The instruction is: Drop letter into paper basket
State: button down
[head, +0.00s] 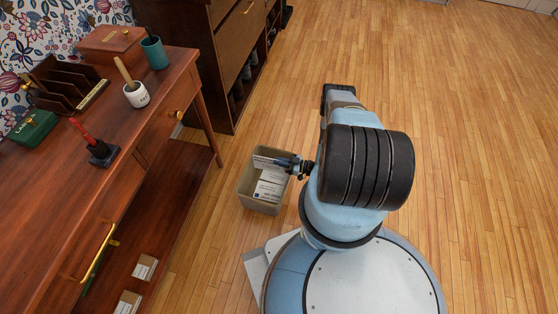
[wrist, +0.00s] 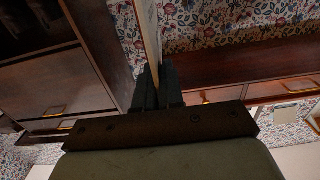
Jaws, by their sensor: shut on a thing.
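The paper basket (head: 259,207) is a square, beige-grey bin on the wooden floor, just right of the desk. White papers with print (head: 271,186) show inside it. My gripper (head: 290,166) is over the basket's right side, its jaws toward the left. It is shut on the letter (head: 270,162), a thin, pale piece above the basket opening. In the wrist view the letter (wrist: 150,35) shows nearly edge-on, standing up from between the dark fingers (wrist: 158,88). My arm hides part of the floor to the right of the basket.
A reddish wooden desk (head: 150,128) stands at left with a letter rack (head: 66,85), a white pot (head: 136,95), a teal cup (head: 154,53) and a green box (head: 33,127). Small boxes (head: 145,267) lie on its lower shelf. A dark cabinet (head: 222,80) stands behind. Floor at right is clear.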

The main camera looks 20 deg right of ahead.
jog(key=shift+f, duration=0.1)
jog(key=c, duration=1.2)
grip_release()
jog(key=v, duration=1.4)
